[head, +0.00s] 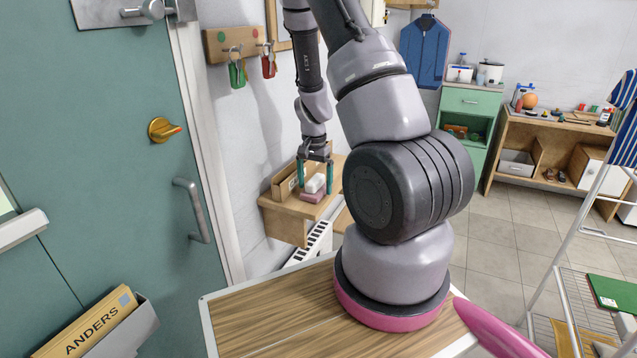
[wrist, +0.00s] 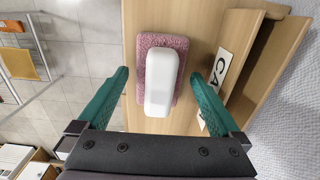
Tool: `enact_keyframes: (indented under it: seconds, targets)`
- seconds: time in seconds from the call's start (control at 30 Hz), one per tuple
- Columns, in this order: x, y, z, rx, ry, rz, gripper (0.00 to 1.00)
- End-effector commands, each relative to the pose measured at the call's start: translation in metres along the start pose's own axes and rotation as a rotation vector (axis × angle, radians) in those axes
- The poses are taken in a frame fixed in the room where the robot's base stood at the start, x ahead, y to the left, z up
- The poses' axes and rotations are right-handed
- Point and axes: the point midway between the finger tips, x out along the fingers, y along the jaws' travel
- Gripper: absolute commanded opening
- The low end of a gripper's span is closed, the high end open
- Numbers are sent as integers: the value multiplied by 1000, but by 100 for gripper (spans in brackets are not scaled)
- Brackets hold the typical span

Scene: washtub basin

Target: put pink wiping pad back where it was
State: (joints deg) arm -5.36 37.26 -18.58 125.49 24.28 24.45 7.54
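The pink wiping pad (head: 309,197) lies on a small wooden wall shelf (head: 288,222), and its white handle (head: 316,184) faces up. In the wrist view the pink pad (wrist: 147,50) shows around the long white handle (wrist: 160,82). My gripper (head: 315,180) is over the shelf and points down at the pad. In the wrist view my gripper (wrist: 159,76) is open, with one green finger on each side of the handle. Gaps show between the fingers and the handle, and nothing is held. How far the fingertips are above the pad is hard to tell.
A wooden holder (head: 285,181) with a partly hidden lettered label (wrist: 222,80) stands on the shelf beside the pad, close to one finger. The wall is just behind. A green door (head: 110,150) is at left.

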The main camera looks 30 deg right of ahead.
Motion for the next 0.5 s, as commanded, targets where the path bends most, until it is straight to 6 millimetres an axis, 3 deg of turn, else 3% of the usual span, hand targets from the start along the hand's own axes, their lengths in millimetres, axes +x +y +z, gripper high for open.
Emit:
enact_keyframes:
  seconds: [0.27, 0.5]
  targets:
    - [-12, -1, 0, -2, 2, -2, 100]
    - [-61, -2, 0, -4, 4, -5, 100]
